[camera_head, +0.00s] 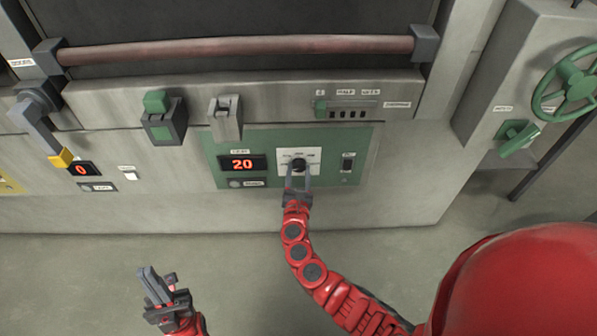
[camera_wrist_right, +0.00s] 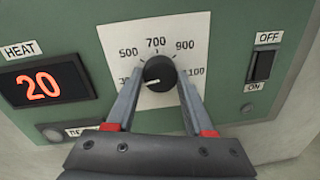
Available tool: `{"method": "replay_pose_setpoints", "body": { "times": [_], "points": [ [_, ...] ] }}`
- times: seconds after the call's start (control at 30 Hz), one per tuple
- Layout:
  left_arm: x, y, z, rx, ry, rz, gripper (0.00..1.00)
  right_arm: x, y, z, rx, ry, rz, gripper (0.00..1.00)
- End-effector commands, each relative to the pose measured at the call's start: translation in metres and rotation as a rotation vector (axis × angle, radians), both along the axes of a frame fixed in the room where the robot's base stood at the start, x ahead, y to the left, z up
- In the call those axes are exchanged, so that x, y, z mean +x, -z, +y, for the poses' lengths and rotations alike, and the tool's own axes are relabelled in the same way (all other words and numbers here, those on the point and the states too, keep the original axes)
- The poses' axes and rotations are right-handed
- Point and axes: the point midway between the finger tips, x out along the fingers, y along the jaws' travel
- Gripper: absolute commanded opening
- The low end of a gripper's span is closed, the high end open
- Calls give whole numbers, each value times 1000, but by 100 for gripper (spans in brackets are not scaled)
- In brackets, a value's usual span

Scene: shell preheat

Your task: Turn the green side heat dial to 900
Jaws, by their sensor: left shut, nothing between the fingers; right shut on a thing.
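The black heat dial (camera_wrist_right: 159,73) sits on a white scale plate marked from 300 through 500, 700 and 900 to 1100. Its white pointer line points to the lower left, toward the 300 mark, which a finger partly covers. In the head view the dial (camera_head: 299,164) is on the green panel (camera_head: 208,152). My right gripper (camera_head: 298,168) is shut on the dial, one finger on each side. The red display (camera_head: 242,163) beside it reads 20. My left gripper (camera_head: 158,286) is shut and empty, low at the left, away from the panel.
An off/on switch (camera_wrist_right: 262,65) is right of the dial. A grey latch (camera_head: 226,118) and a green-capped switch (camera_head: 161,118) stick out above left. A long bar handle (camera_head: 240,47) crosses above. A green handwheel (camera_head: 575,84) is at the far right.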

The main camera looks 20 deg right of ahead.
Motion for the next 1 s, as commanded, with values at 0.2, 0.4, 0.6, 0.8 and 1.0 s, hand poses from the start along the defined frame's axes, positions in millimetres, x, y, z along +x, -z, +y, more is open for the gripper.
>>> {"method": "replay_pose_setpoints", "body": {
  "times": [0.2, 0.4, 0.6, 0.8, 1.0],
  "points": [
    [0, 6, 0, 0, 0, 0, 0, 0, 2, 0, 63, 1, -18, 0],
    [0, 15, 0, 0, 0, 0, 0, 0, 1, 1, 195, -1, -58, 0],
    [0, 28, 0, 0, 0, 0, 0, 0, 2, -1, 370, 1, -108, 0],
    [0, 41, 0, 0, 0, 0, 0, 0, 2, -1, 553, 1, -162, 0],
    [0, 55, 0, 0, 0, 0, 0, 0, 1, -1, 738, 0, -215, 0]
  ]
}}
